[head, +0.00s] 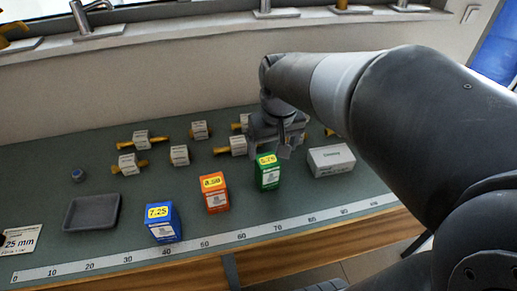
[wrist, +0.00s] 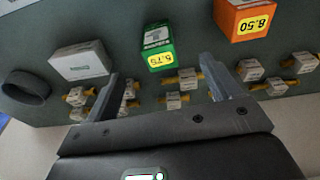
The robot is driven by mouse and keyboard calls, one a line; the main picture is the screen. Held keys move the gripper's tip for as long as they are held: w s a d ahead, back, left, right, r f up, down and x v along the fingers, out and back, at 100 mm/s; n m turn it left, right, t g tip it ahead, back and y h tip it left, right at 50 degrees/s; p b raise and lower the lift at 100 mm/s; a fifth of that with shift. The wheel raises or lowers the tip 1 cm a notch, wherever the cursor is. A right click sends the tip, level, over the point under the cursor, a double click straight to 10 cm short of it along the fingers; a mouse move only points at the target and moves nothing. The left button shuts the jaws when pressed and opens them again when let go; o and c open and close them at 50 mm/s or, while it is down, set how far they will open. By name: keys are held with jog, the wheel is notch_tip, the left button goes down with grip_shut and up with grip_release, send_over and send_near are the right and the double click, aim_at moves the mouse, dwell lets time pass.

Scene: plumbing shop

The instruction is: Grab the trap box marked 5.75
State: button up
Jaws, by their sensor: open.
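The green trap box (head: 268,174) stands upright on the counter, right of the orange box. Its yellow label appears to read 5.75. In the wrist view the green box (wrist: 157,38) shows just beyond the gap between my fingers, its label upside down. My gripper (head: 287,148) is above the counter, just behind and above the green box in the head view. In the wrist view my gripper (wrist: 160,70) is open, with nothing between its fingers. The fingers look apart from the box.
An orange box (head: 215,193) marked 8.50 and a blue box (head: 163,223) marked 7.25 stand to the left. A white carton (head: 331,160) lies close right. Several small tagged fittings lie behind. A grey tray (head: 92,212) and a ruler strip (head: 200,246) are on the counter.

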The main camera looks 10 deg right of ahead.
jog(key=g, duration=0.2)
send_over(267, 170)
jog(key=w, duration=0.3)
jog(key=f, duration=0.5)
jog(key=shift+s+d, duration=0.15)
jog(key=shift+d, duration=0.15)
jog(key=f, duration=1.1)
jog(key=shift+d, duration=0.2)
jog(key=c, duration=1.2)
